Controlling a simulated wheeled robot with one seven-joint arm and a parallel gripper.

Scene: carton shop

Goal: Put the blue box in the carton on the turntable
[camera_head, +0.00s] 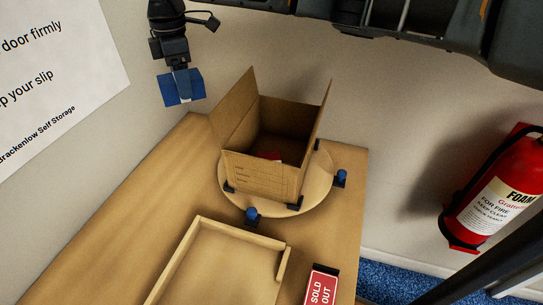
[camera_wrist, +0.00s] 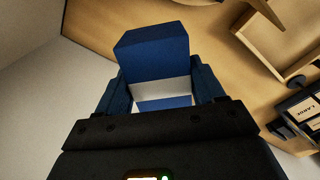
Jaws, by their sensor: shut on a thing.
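The blue box (camera_head: 180,88) has a pale band and hangs in my gripper (camera_head: 183,72) at the upper left of the head view. In the wrist view the blue box (camera_wrist: 152,52) sits between both fingers of my gripper (camera_wrist: 162,92), which is shut on it. The open carton (camera_head: 262,175) stands on the round wooden turntable (camera_head: 312,198), with flaps raised at its left and right. Something red lies inside the carton, mostly hidden by the front wall. In the head view, the gripper and box are up and to the left of the carton, apart from it.
A shallow wooden tray (camera_head: 283,262) lies in front of the turntable, with a red SOLD OUT sign (camera_head: 321,288) beside it. Blue-topped knobs (camera_head: 341,177) stand at the turntable's edge. A fire extinguisher (camera_head: 497,190) is at the right. The table (camera_head: 140,205) is bare on the left.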

